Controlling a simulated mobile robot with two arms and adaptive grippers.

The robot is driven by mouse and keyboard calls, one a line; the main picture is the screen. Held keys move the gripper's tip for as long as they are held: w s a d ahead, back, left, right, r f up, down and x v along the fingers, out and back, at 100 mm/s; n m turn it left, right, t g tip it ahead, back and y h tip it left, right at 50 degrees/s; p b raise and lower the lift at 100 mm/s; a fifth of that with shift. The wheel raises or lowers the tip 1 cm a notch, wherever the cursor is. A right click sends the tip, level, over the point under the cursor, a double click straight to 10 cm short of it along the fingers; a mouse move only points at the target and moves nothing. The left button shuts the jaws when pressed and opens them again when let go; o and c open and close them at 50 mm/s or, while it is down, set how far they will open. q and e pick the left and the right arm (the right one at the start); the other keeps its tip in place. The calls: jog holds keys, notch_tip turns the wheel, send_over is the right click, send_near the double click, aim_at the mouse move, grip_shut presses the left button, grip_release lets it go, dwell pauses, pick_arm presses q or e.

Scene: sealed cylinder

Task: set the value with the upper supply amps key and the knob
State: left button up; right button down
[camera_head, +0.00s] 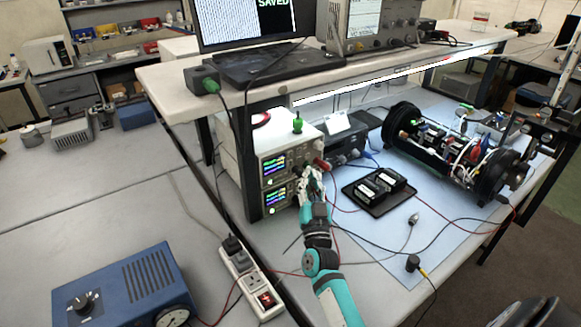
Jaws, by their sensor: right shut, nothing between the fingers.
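The upper supply (286,144) is a pale box stacked on the lower supply (275,199), under the shelf of the bench. The upper supply's lit screen (274,164) faces me; its amps key and knob are too small to tell apart. My right gripper (311,176) is shut and empty, at the right part of the supplies' fronts, and hides some of the controls there. I cannot tell whether it touches a key or knob. My left gripper is out of view.
A black tray with two dark packs (379,190) lies right of my right gripper on the blue mat (380,243). Cables cross the mat. A shelf post (243,165) stands left of the supplies. A laptop (262,68) sits above.

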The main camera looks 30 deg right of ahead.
aim_at(290, 162)
jog(key=w, duration=0.2)
jog(key=w+b, duration=0.1)
jog(key=w, duration=0.1)
jog(key=shift+w+a, duration=0.2)
jog(key=shift+w, duration=0.05)
jog(key=shift+w+b, duration=0.2)
jog(key=shift+b, duration=0.1)
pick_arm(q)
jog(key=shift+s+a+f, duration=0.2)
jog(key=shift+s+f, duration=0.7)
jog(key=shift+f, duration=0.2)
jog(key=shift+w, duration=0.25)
pick_arm(e)
jog(key=shift+w, duration=0.1)
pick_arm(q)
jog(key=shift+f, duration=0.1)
pick_arm(e)
jog(key=shift+w, duration=0.3)
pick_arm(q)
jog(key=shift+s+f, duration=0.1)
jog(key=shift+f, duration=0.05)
pick_arm(e)
jog(key=shift+w+a, duration=0.1)
jog(key=shift+w, duration=0.25)
jog(key=shift+s, duration=0.15)
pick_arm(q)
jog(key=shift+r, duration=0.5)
pick_arm(e)
jog(key=shift+s, duration=0.7)
